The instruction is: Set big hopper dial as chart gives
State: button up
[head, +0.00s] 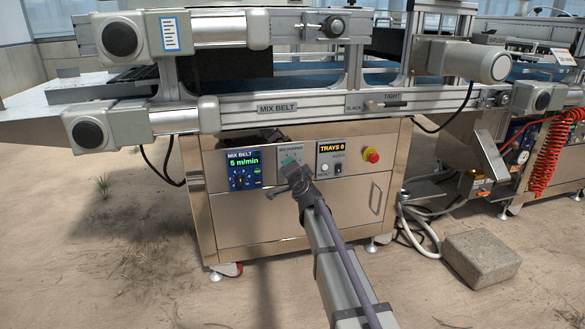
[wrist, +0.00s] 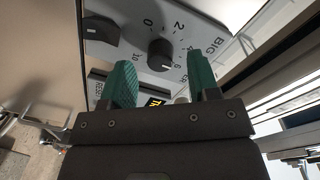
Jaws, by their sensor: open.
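The big hopper dial (wrist: 160,54) is a black round knob on a pale plate in the wrist view, lettered "BIG", with numbers including 0, 2, 4, 6 and 10. Its white mark appears to point near 6. My gripper (wrist: 162,78) is open, its two green fingers apart below the dial in the picture, with nothing between them. In the head view my gripper (head: 291,174) is in front of the small dial panel (head: 290,156) and hides much of it.
Left of the dial panel is a blue mix belt panel (head: 244,170) reading 5 m/min. Right are a "TRAYS 0" panel (head: 331,158) and a red stop button (head: 371,155). The conveyor beam (head: 277,108) runs above. A concrete block (head: 481,258) lies on the ground at right.

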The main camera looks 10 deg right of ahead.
jog(key=s, duration=0.8)
jog(key=shift+s+d+r, duration=0.15)
jog(key=shift+s+r, duration=0.05)
jog(key=shift+s, duration=0.2)
